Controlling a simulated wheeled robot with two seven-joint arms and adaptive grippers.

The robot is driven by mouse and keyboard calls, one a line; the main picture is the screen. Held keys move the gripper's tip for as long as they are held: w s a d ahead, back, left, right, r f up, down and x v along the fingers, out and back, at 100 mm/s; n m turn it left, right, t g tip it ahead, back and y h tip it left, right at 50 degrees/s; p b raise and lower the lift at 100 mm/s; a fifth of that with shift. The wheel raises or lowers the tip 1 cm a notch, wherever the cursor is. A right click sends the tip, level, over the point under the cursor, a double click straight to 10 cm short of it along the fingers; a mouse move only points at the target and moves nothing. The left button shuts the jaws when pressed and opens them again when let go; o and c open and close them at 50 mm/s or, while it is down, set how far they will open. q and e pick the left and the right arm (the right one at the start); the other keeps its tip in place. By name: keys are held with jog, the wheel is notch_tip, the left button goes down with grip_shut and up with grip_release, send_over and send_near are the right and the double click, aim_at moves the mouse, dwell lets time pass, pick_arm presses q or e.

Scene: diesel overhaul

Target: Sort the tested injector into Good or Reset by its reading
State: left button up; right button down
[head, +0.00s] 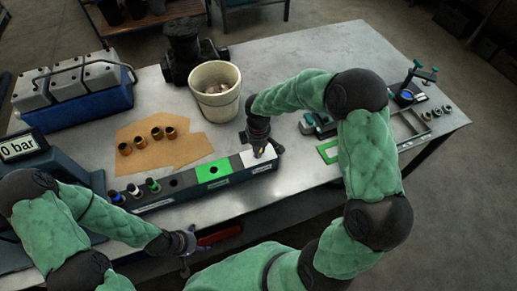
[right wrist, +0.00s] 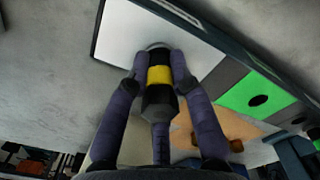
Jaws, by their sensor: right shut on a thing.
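My right gripper (head: 262,148) is shut on a black injector with a yellow band (right wrist: 159,76). It holds the injector at the white section (head: 264,165) of the long rack, with its lower end at a round ring in the white surface. Whether it is fully seated cannot be told. The green section (head: 222,180) beside it has an empty dark hole (right wrist: 258,100). The display (head: 19,147) at the left reads "0 bar". My left gripper (head: 187,241) is low in front of the rack, clear of it; its finger state is unclear.
Several injectors (head: 133,190) stand at the rack's left end. Brass cups (head: 156,134) stand on brown paper behind it. A red handle (head: 220,236) lies near the front.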

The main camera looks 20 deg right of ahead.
jog(key=c, duration=0.6)
grip_release()
jog(key=shift+r, duration=0.1)
jog(key=shift+r+p, duration=2.5)
jog(key=shift+r, duration=0.95)
jog(key=shift+r, duration=0.15)
